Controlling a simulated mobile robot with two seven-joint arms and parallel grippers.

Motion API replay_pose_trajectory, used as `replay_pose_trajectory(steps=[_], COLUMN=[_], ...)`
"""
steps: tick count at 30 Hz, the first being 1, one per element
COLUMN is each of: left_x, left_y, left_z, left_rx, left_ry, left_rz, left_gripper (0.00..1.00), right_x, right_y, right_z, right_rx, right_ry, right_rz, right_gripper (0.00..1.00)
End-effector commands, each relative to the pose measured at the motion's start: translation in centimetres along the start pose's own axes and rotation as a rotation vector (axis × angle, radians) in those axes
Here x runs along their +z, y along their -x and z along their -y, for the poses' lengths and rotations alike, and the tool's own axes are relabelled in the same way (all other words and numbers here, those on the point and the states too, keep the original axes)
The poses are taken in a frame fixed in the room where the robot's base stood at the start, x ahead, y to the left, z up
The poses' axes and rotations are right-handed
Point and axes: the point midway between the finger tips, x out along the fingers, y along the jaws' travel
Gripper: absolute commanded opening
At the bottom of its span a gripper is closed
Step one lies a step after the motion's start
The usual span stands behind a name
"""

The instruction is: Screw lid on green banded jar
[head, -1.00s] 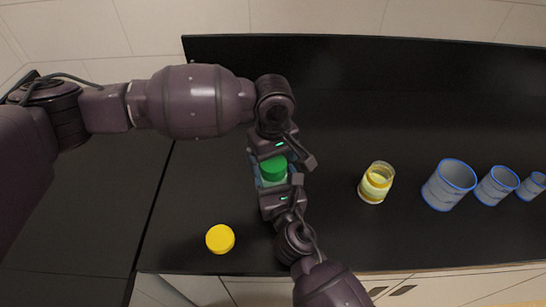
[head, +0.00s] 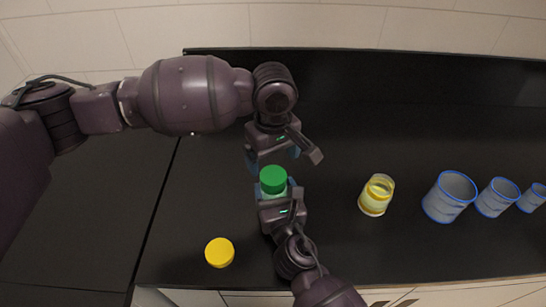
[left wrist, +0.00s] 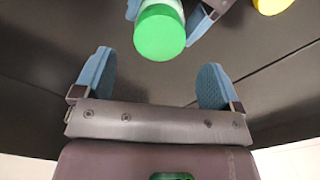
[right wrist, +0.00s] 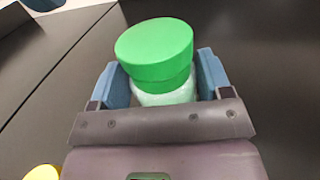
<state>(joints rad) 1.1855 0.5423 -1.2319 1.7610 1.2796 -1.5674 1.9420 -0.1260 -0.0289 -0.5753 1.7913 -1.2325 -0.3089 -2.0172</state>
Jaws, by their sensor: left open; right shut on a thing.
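The green banded jar (right wrist: 165,92) stands upright between the fingers of my right gripper (head: 278,191), which is shut on it. A green lid (head: 273,175) sits on top of the jar. In the right wrist view the lid (right wrist: 153,45) looks wider than the green part just below it; I cannot tell how tightly it is seated. My left gripper (head: 275,159) is open and empty just behind the lid, apart from it. In the left wrist view the lid (left wrist: 160,35) is beyond the open fingertips. The jar's lower body is mostly hidden by my right gripper.
A yellow lid (head: 220,252) lies on the black counter (head: 330,245) at the front left. An open yellow-banded jar (head: 376,195) stands to the right. Several blue-rimmed containers (head: 449,197) stand further right. The counter between is clear.

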Motion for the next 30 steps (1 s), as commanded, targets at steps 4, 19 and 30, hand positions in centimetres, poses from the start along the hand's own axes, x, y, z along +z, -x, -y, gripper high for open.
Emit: replay_pose_trajectory(steps=[4, 19, 30], left_x=[-0.1, 0.0, 0.0], left_y=[1.5, 3.1, 0.8], left_z=[-0.1, 0.0, 0.0], left_rx=[0.003, 0.001, -0.001], left_ry=[0.112, 0.257, 0.256], left_rz=[-0.002, -0.001, 0.000], left_gripper=[0.90, 0.90, 0.90], right_x=[0.1, 0.1, 0.1], right_y=[0.0, 0.0, 0.0], right_z=[0.0, 0.0, 0.0], right_rx=[0.000, 0.000, 0.000], right_ry=[0.000, 0.000, 0.000], right_rz=[0.001, 0.001, 0.001], right_gripper=[0.06, 0.06, 0.06])
